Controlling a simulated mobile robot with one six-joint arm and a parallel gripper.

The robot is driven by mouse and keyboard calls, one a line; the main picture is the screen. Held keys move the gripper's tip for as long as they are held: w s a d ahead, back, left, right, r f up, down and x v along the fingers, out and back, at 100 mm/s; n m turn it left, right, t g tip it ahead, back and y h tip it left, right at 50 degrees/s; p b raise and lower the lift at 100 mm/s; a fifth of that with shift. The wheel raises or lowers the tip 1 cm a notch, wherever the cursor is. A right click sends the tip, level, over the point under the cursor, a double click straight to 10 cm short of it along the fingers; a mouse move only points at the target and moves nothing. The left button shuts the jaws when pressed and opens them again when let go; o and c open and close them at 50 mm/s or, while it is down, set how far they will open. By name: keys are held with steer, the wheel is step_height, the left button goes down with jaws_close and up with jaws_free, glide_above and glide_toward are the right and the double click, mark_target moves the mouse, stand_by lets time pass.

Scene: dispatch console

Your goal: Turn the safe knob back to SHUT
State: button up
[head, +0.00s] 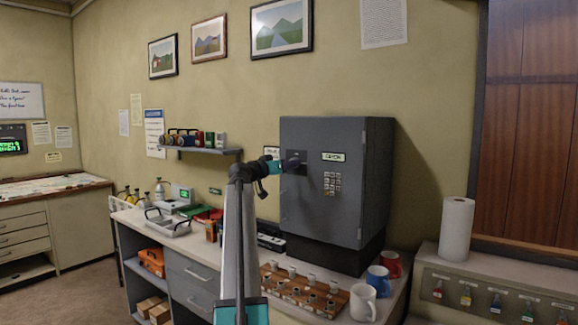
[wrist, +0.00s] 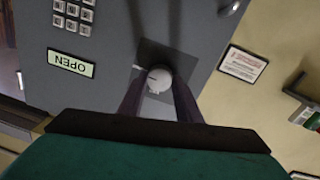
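The grey safe (head: 322,180) stands on the counter. Its small display (head: 333,156) also shows in the wrist view (wrist: 71,64), upside down, and reads OPEN. The round, pale safe knob (wrist: 159,79) sits on a dark square plate (wrist: 180,60), with a short white mark left of it. My gripper (wrist: 159,86) is at the knob, one dark finger on each side. The fingers lie very close to it; I cannot tell whether they touch. In the head view my gripper (head: 290,164) reaches the upper left of the safe door and hides the knob.
A keypad (head: 332,183) is below the display. A wooden rack with several small cups (head: 300,290) and mugs (head: 363,302) stand in front of the safe. A shelf (head: 200,150) with small items hangs to the left. A label (wrist: 243,64) is on the wall beside the safe.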

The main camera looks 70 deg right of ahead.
steer(key=shift+n, duration=0.4)
steer(key=shift+f+n+t+h+p, duration=0.15)
steer(key=shift+n+p, duration=0.35)
steer(key=shift+n, duration=2.5)
steer(key=shift+r+n+t+h+p, duration=0.1)
steer(key=shift+n+p, duration=0.45)
steer(key=shift+n, duration=2.45)
steer(key=shift+f+n+t+h+p, duration=0.15)
steer(key=shift+n+p, duration=0.35)
steer(key=shift+n, duration=2.5)
steer(key=o, duration=1)
steer(key=shift+o, duration=0.2)
steer(key=shift+a, duration=0.2)
